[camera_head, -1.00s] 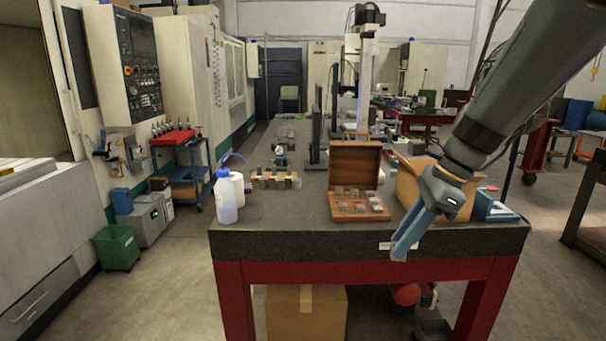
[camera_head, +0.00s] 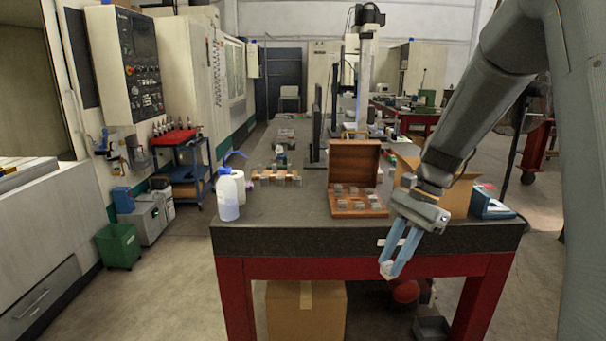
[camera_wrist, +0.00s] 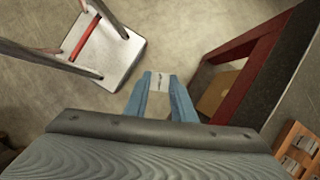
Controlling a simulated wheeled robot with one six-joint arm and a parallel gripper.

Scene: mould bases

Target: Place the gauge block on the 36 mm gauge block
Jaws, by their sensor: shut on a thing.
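My gripper (camera_head: 388,266) hangs beyond the front edge of the table, below the level of its top. Its blue fingers are shut on a small pale gauge block (camera_wrist: 160,82), seen between the fingertips in the wrist view. In the head view the block (camera_head: 386,271) is a small light patch at the tips. Several grey blocks sit in the open wooden case (camera_head: 358,214) on the table, and more stand on a wooden holder (camera_head: 263,181) farther back left. No size markings are readable, so I cannot tell which is the 36 mm block.
The dark tabletop (camera_head: 290,225) has free room at its front left. White bottles (camera_head: 228,197) stand at the left edge. A cardboard box (camera_head: 459,196) and a blue device (camera_head: 492,205) are at the right. A monitor (camera_head: 316,125) stands behind the case.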

